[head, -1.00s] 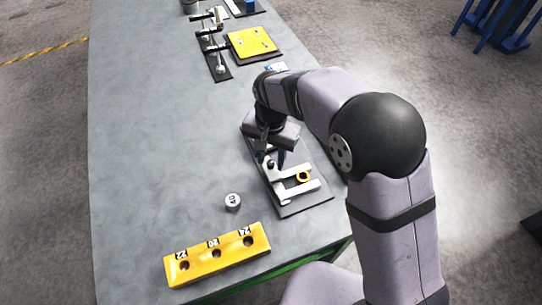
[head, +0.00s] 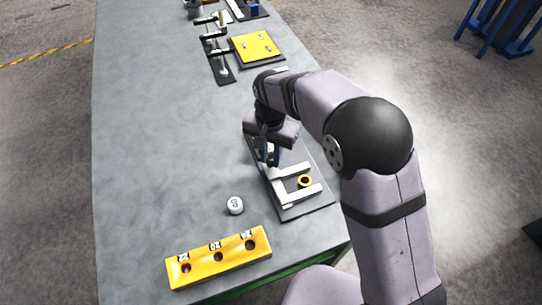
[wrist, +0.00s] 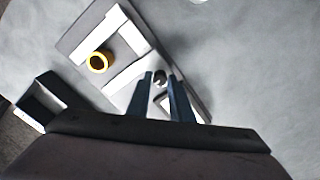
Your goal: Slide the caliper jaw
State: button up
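The pale caliper lies on a dark plate (head: 309,208), with its near jaw (head: 303,194) and its sliding jaw (head: 293,170) apart. A yellow ring (head: 305,181) sits between the jaws; whether it touches either one I cannot tell. In the wrist view the sliding jaw (wrist: 128,82), the far jaw (wrist: 131,29) and the ring (wrist: 97,62) all show. My gripper (head: 269,157) is over the sliding jaw's end of the caliper. In the wrist view its two blue fingers (wrist: 161,84) stand on either side of a round metal knob (wrist: 160,76) and appear closed on it.
A yellow block (head: 219,258) with several numbered holes stands at the table's near end. A small marked grey cylinder (head: 235,205) stands behind it. A yellow plate (head: 255,46) and a clamp fixture (head: 217,52) are further back. The left of the table is bare.

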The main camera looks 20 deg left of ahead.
jog(key=shift+o, duration=1.2)
jog(key=shift+r, duration=0.1)
jog(key=shift+r+b, duration=1.1)
jog(key=shift+r, duration=2.5)
jog(key=w+d+f, duration=0.1)
jog(key=d, duration=1.7)
jog(key=s+d+f, duration=0.2)
jog(key=s+d, duration=0.4)
jog(key=d, duration=0.2)
jog(key=s+d+f, duration=0.3)
jog(key=s+d, duration=0.3)
jog(key=d, duration=0.2)
jog(key=shift+d+f, duration=0.15)
jog(key=shift+d, duration=0.2)
